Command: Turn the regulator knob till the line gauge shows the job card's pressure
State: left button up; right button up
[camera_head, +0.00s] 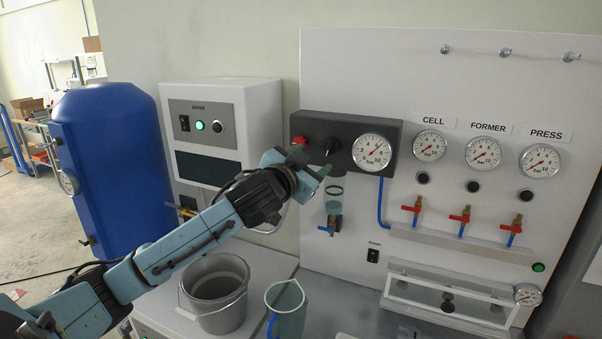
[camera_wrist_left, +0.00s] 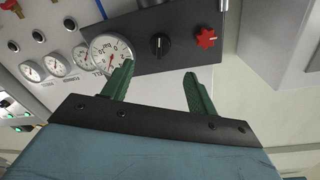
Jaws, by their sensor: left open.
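The black regulator knob (camera_head: 331,146) sits on a dark block on the white panel, between a red star-shaped knob (camera_head: 299,140) and the large line gauge (camera_head: 372,152). The left wrist view also shows the black knob (camera_wrist_left: 159,43), the red knob (camera_wrist_left: 205,38) and the gauge (camera_wrist_left: 112,52). My left gripper (camera_head: 311,161) is open and empty just in front of the block. In the left wrist view its green fingers (camera_wrist_left: 159,72) are spread, with the black knob beyond the gap, apparently untouched. The gauge reading is too small to tell surely. I cannot make out a job card.
CELL (camera_head: 430,145), FORMER (camera_head: 483,154) and PRESS (camera_head: 540,161) gauges line the panel's right, with red-handled valves (camera_head: 460,217) below. A clear bowl (camera_head: 334,203) hangs under the block. A grey bucket (camera_head: 214,294) and a jug (camera_head: 287,310) stand below my left arm.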

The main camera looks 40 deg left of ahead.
pick_arm(q)
jog(key=shift+s+d+b, duration=0.15)
jog(key=shift+s+b, duration=0.05)
jog(key=shift+s, duration=0.75)
jog(key=shift+s+d+b, duration=0.15)
jog(key=shift+s, duration=0.75)
dwell(1.3)
